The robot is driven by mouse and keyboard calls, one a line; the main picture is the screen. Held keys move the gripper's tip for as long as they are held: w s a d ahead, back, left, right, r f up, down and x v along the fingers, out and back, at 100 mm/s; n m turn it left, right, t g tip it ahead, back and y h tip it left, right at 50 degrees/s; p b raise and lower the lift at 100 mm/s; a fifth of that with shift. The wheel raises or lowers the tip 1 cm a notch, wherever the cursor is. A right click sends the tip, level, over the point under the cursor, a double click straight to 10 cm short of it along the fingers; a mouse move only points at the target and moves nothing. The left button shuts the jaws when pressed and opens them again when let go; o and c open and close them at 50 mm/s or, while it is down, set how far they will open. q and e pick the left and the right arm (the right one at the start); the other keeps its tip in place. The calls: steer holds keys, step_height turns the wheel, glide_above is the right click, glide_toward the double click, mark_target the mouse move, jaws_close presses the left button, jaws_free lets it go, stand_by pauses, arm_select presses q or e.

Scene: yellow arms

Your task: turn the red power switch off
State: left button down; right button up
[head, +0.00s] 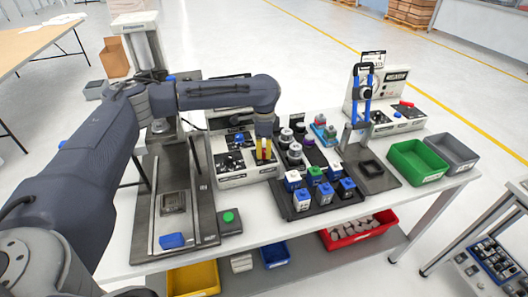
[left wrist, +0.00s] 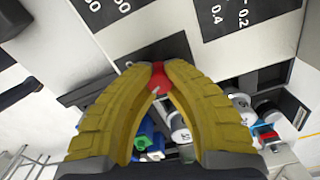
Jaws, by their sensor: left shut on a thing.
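The red power switch (left wrist: 158,77) shows in the left wrist view between the tips of my yellow fingers, on the light face of a control box. My left gripper (left wrist: 157,70) is shut on it, with both fingertips against its sides. In the head view my left gripper (head: 264,151) points down at the right side of the control box (head: 232,158), which has black dial panels. There the fingers and arm largely hide the switch, and I cannot tell its position. My right gripper is in neither view.
A dark tray (head: 322,204) of blue, green and white blocks stands just right of the control box. A second device with a red lever (head: 406,104) stands at the back right. Green (head: 417,160) and grey (head: 452,150) bins sit at the table's right end.

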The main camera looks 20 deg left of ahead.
mark_target(264, 151)
arm_select(q)
steer(key=shift+n, duration=1.6)
steer(key=c, duration=1.2)
jaws_free()
steer(key=shift+o, duration=0.2)
steer(key=shift+r, duration=0.1)
step_height(264, 151, up, 12)
